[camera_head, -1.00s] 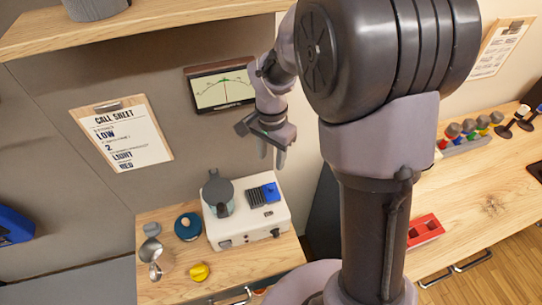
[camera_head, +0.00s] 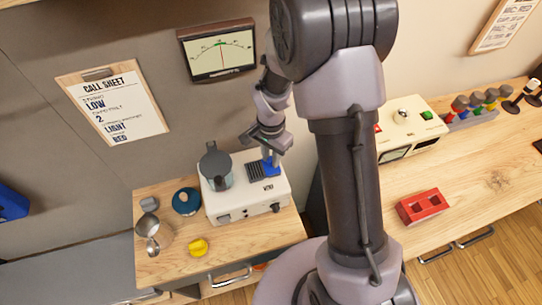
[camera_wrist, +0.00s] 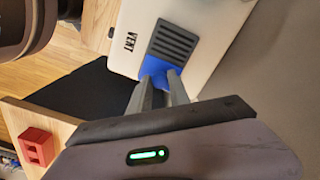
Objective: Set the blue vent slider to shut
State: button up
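The white appliance box (camera_head: 240,203) on the low wooden counter carries a dark slatted vent (camera_head: 254,172). The blue vent slider (camera_head: 270,169) lies at the vent's right end in the head view, with open slats showing to its left. In the wrist view the vent (camera_wrist: 174,45) lies beyond the blue slider (camera_wrist: 157,70), beside the printed word VENT. My gripper (camera_head: 270,157) points down at the slider, and its fingertips (camera_wrist: 161,78) are at the blue part, partly hiding it. The fingers stand a little apart with blue between them; whether they press on it is unclear.
A grey-teal pot (camera_head: 215,168) stands on the same box, left of the vent. A blue round item (camera_head: 187,201), a yellow item (camera_head: 198,247) and metal cups (camera_head: 150,224) lie on the counter. A call sheet (camera_head: 112,106) and a meter (camera_head: 217,50) hang behind.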

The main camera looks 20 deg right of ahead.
grip_shut()
dwell(1.1)
